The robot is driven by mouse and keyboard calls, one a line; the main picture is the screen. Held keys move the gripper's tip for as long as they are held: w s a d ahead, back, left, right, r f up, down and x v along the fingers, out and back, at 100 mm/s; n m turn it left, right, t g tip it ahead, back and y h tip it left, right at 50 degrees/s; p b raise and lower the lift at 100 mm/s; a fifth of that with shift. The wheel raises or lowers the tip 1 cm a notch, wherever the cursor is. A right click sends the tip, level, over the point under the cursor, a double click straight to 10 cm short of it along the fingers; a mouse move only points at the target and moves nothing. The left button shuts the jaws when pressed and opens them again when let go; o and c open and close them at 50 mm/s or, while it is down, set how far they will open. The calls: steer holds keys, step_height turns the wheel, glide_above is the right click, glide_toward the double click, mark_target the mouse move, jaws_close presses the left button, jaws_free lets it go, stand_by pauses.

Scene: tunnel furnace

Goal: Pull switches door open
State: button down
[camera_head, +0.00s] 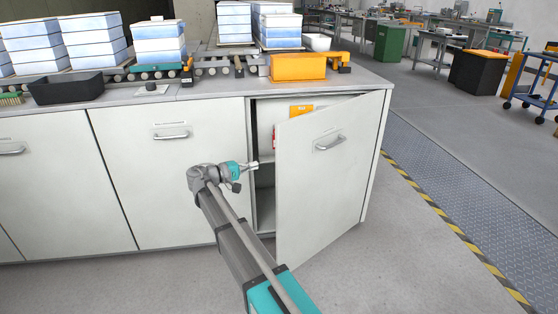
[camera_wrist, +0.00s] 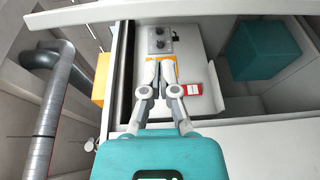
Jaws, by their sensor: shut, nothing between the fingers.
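The white switches door (camera_head: 325,165) is the rightmost cabinet door. It stands partly open, swung outward from its right side, with its bar handle (camera_head: 330,142) on the front face. My gripper (camera_head: 257,165) is shut and empty at the opening, near the free left edge of the door; I cannot tell whether it touches the door. In the wrist view the closed fingers (camera_wrist: 158,62) point into the cabinet, towards a grey panel with two dark knobs (camera_wrist: 160,40). A red item (camera_wrist: 191,89) lies to the right of the fingers.
The neighbouring door (camera_head: 155,175) is shut. The worktop (camera_head: 205,92) carries an orange box (camera_head: 298,67), a black tray (camera_head: 66,87) and a roller conveyor with blue-white stacks. Floor in front is clear. A teal box (camera_wrist: 258,48) shows in the wrist view.

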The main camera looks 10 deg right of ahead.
mark_target(276, 163)
steer(key=shift+w+a+r, duration=0.3)
steer(key=shift+w+a, duration=0.05)
steer(key=shift+w, duration=0.1)
steer(key=x, duration=1)
steer(key=shift+w+d+r, duration=0.1)
steer(key=shift+r, duration=0.05)
steer(key=shift+s+d, duration=0.25)
steer(key=shift+s, duration=0.35)
steer(key=shift+s+d, duration=0.25)
steer(key=shift+s, duration=0.35)
steer(key=shift+s+d, duration=0.4)
steer(key=shift+s, duration=0.25)
